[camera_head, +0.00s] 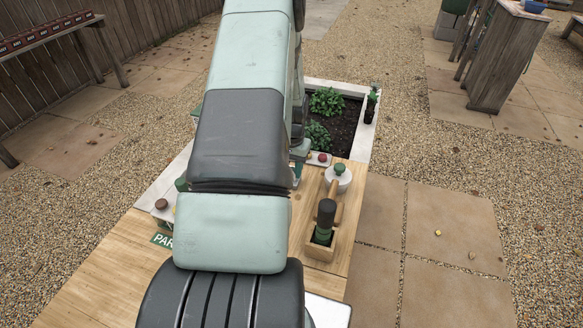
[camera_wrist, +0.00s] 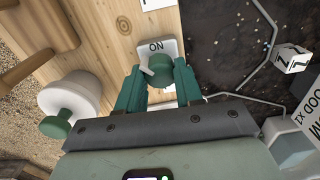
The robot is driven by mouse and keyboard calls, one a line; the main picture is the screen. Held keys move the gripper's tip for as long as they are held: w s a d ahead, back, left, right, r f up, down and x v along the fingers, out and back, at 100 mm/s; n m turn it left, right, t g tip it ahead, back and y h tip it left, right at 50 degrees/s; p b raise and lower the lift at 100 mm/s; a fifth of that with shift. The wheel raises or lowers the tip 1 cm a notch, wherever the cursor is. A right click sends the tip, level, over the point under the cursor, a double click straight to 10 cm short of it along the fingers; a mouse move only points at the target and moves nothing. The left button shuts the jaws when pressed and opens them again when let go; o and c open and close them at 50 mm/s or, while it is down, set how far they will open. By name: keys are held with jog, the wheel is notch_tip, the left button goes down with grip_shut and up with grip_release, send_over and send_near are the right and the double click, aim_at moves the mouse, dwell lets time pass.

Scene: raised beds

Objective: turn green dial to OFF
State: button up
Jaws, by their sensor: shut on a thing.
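The green dial (camera_wrist: 159,68) sits on a white plate (camera_wrist: 170,46) fixed to the wooden board in the wrist view. The word ON shows on the plate above the dial. A pale pointer sticks out at the dial's left side. My gripper (camera_wrist: 160,76) has one green finger on each side of the dial and is shut on it. Any OFF mark is hidden, as the lower part of the plate is behind the dial and gripper. In the head view my arm hides the dial and most of the gripper.
A white pot-like thing with a green knob (camera_wrist: 68,100) stands close left of my gripper; it also shows in the head view (camera_head: 338,180). A wooden holder (camera_head: 320,250) with a dark-handled tool is nearby. Dark soil (camera_wrist: 222,50) and a white marked cube (camera_wrist: 292,58) lie to the right.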

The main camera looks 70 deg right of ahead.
jog(key=n, duration=0.4)
jog(key=shift+n, duration=2.6)
jog(key=o, duration=1)
jog(key=shift+o, duration=0.2)
notch_tip(320, 180, up, 11)
jog(key=shift+w, duration=0.1)
